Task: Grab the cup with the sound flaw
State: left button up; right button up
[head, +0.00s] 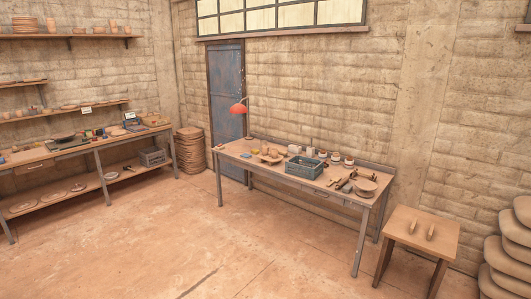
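Several small cup-like pieces stand along the back of the middle workbench (250,160), behind a grey crate. One is a pale cup-like piece (310,152); a white piece with a reddish top (335,158) and a similar one (349,161) are to its right. They are too small to tell whether they are all cups or to see any flaw or label on them. Neither of my grippers is in view.
A long bench (70,150) lines the left wall. The floor (150,245) in front is clear.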

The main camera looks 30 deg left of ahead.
aim_at(274, 151)
jog(key=u, duration=0.15)
jog(key=i, duration=0.3)
jog(key=u, duration=0.85)
jog(key=i, duration=1.85)
jog(key=u, duration=0.65)
jog(key=i, duration=2.1)
jog(key=z, duration=0.55)
jog(key=i, duration=1.2)
jog(key=z, duration=1.45)
jog(key=i, duration=0.95)
jog(key=z, duration=0.6)
